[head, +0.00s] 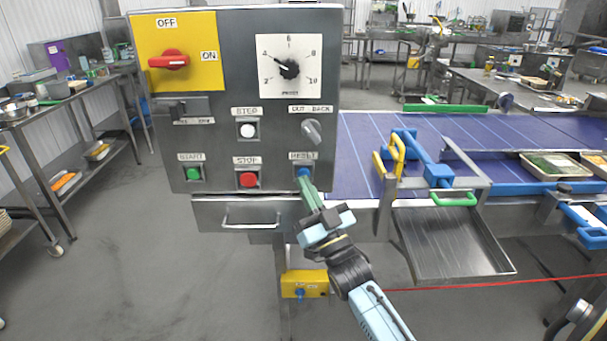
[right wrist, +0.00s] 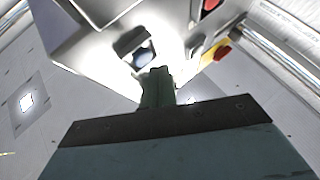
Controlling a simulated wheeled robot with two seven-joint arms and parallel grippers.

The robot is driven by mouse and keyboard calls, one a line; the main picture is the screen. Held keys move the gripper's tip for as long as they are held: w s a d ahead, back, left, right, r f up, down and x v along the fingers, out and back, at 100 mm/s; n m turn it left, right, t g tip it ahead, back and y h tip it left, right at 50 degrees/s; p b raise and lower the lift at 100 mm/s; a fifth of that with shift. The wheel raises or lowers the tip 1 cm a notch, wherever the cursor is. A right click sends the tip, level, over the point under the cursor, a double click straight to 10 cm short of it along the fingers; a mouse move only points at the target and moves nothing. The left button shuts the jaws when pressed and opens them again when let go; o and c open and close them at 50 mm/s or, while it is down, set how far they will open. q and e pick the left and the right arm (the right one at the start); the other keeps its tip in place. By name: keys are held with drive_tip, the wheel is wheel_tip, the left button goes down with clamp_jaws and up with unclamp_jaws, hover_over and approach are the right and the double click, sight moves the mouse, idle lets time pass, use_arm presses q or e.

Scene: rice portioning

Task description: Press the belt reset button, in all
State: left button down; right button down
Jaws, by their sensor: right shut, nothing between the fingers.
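The control panel (head: 215,95) stands in front of me with several labelled controls. The blue reset button (head: 304,172) sits in a square frame at its lower right, under the RESET label. My right gripper (head: 304,180) is shut and empty, its green fingertips at the lower edge of the reset button. My left gripper is not in view.
The red stop button (head: 248,180) and green start button (head: 194,173) lie left of the reset button. The out-back knob (head: 311,132) is just above it. A drawer handle (head: 250,222) is below. The blue conveyor belt (head: 355,150) and a metal tray (head: 455,250) are at the right.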

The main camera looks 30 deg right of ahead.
drive_tip(key=shift+w+d, duration=0.1)
idle(0.6)
drive_tip(key=shift+w+d, duration=0.15)
drive_tip(key=shift+w, duration=0.1)
drive_tip(key=shift+w+d, duration=0.25)
drive_tip(key=shift+w, duration=0.15)
idle(0.7)
drive_tip(key=shift+s, duration=0.1)
drive_tip(key=shift+s+a, duration=0.5)
drive_tip(key=shift+s, duration=0.15)
drive_tip(key=shift+p, duration=0.3)
drive_tip(key=s+a, duration=0.1)
drive_tip(key=s+p, duration=0.1)
drive_tip(key=s, duration=0.1)
drive_tip(key=s+a+p, duration=0.1)
drive_tip(key=shift+s+a, duration=0.15)
drive_tip(key=shift+a, duration=0.15)
